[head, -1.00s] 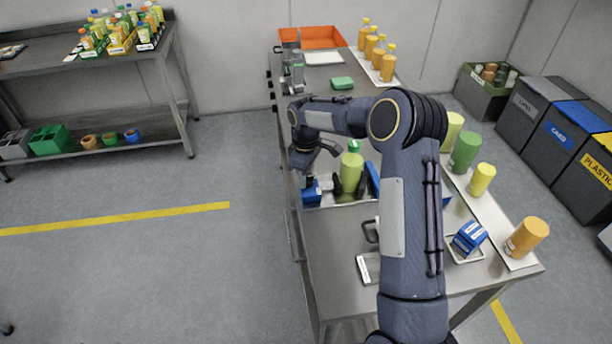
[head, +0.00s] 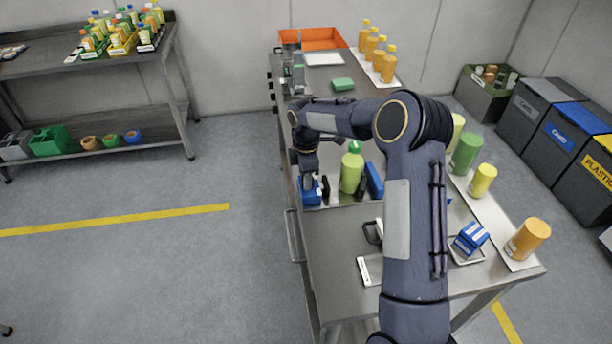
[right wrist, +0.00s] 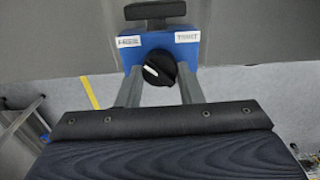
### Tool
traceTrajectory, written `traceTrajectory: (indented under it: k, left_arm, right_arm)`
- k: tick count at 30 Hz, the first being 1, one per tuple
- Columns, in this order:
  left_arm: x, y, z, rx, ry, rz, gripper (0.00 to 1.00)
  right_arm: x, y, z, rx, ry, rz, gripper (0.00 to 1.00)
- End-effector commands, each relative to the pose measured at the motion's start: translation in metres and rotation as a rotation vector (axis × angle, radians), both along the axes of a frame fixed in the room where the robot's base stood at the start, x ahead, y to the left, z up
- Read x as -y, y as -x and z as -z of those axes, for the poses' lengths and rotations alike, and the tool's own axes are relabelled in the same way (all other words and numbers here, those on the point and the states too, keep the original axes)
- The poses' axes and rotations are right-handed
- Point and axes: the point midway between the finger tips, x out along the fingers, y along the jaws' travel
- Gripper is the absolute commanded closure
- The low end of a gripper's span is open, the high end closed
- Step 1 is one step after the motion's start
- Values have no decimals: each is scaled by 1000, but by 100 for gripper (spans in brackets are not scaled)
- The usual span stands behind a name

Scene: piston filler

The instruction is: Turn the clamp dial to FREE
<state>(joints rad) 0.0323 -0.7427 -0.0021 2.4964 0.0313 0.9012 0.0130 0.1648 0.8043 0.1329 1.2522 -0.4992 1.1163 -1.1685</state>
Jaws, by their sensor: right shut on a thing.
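The clamp dial (right wrist: 160,69) is a black round knob with a white pointer line, on the front of a blue block (right wrist: 158,43). The block carries a green-lettered FREE label (right wrist: 129,41) at left and a TIGHT label (right wrist: 187,37) at right. The pointer line slants up and left, toward the FREE side. My right gripper (right wrist: 160,78) is shut on the dial, one finger on each side. In the head view, my right gripper (head: 308,178) is at the blue block (head: 310,192) at the table's left edge; the dial itself is hidden there. My left gripper is not in view.
A green bottle (head: 351,170) stands right of the block, between black pads, with a blue part (head: 374,180) beside it. Yellow, green and orange containers line the table's right side. A black bar (right wrist: 155,10) sits above the block.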

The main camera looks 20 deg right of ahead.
Motion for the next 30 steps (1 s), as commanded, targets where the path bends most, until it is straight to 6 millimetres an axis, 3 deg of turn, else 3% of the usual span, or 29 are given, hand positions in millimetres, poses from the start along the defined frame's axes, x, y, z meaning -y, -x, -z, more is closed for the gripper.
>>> traceTrajectory:
  k: [13,14,18,26,30]
  left_arm:
    - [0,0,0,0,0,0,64]
    - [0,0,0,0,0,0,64]
    - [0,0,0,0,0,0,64]
    - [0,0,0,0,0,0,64]
    - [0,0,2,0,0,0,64]
  right_arm:
    - [0,-1,-2,5,1,-10,89]
    - [0,-1,-2,5,1,-10,63]
    - [0,-1,-1,3,1,-9,45]
    - [0,0,-1,2,0,-9,45]
    - [0,-1,-11,4,0,-8,45]
